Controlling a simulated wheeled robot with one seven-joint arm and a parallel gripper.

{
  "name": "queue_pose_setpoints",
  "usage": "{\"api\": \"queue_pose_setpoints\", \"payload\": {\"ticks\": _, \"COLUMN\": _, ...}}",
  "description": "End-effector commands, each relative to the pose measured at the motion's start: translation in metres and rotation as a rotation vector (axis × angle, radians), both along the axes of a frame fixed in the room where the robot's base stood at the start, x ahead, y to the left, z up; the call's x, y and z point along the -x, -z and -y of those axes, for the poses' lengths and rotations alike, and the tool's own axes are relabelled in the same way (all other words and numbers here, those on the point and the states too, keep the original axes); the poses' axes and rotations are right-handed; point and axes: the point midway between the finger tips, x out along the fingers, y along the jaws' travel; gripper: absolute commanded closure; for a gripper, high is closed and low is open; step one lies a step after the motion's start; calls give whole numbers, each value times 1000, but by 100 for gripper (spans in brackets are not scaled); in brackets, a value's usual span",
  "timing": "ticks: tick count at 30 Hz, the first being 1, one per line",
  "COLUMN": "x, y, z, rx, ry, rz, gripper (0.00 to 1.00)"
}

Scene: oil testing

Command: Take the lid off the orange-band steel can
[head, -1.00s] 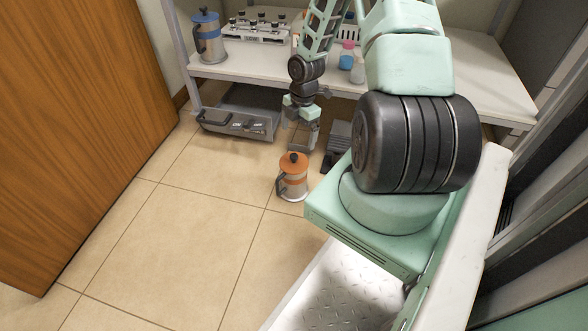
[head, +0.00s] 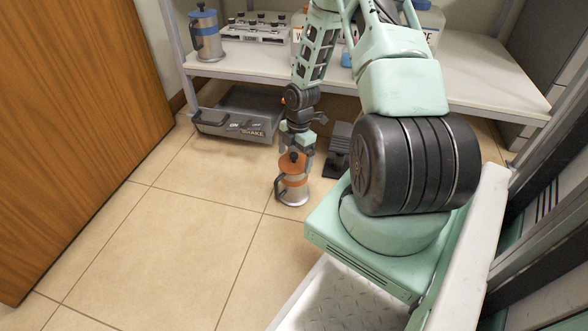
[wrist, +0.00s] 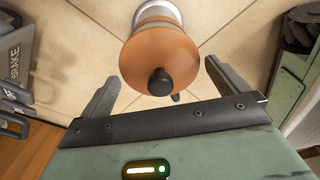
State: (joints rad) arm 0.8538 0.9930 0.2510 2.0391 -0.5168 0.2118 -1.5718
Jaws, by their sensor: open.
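The orange-band steel can (head: 294,192) stands upright on the tiled floor, its handle to the left. Its orange lid (head: 291,165) with a black knob is on top. In the wrist view the lid (wrist: 158,55) fills the upper middle, with the knob (wrist: 160,82) towards me and a bit of steel body above it. My gripper (head: 296,156) is right over the can in the head view. In the wrist view my gripper (wrist: 166,85) is open, one finger on each side of the lid and knob, with gaps on both sides. I cannot tell its exact height over the knob.
A dark pedal-like object (head: 337,150) lies right of the can. Floor to the left is clear.

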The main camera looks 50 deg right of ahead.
Motion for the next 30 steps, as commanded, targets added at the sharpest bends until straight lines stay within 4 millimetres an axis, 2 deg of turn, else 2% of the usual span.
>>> {"api": "queue_pose_setpoints", "payload": {"ticks": 1, "x": 0, "y": 7, "z": 0, "rx": 0, "ry": -1, "rz": 0, "gripper": 0}}
{"api": "queue_pose_setpoints", "payload": {"ticks": 8, "x": 0, "y": 6, "z": -1, "rx": 1, "ry": -1, "rz": 0, "gripper": 0}}
{"api": "queue_pose_setpoints", "payload": {"ticks": 9, "x": 0, "y": 6, "z": -1, "rx": 1, "ry": -1, "rz": 0, "gripper": 3}}
{"api": "queue_pose_setpoints", "payload": {"ticks": 12, "x": 0, "y": 6, "z": -1, "rx": 1, "ry": -1, "rz": 0, "gripper": 31}}
{"api": "queue_pose_setpoints", "payload": {"ticks": 23, "x": 0, "y": 5, "z": -1, "rx": 1, "ry": 0, "rz": 1, "gripper": 31}}
{"api": "queue_pose_setpoints", "payload": {"ticks": 30, "x": -1, "y": -13, "z": 0, "rx": 1, "ry": 0, "rz": 2, "gripper": 31}}
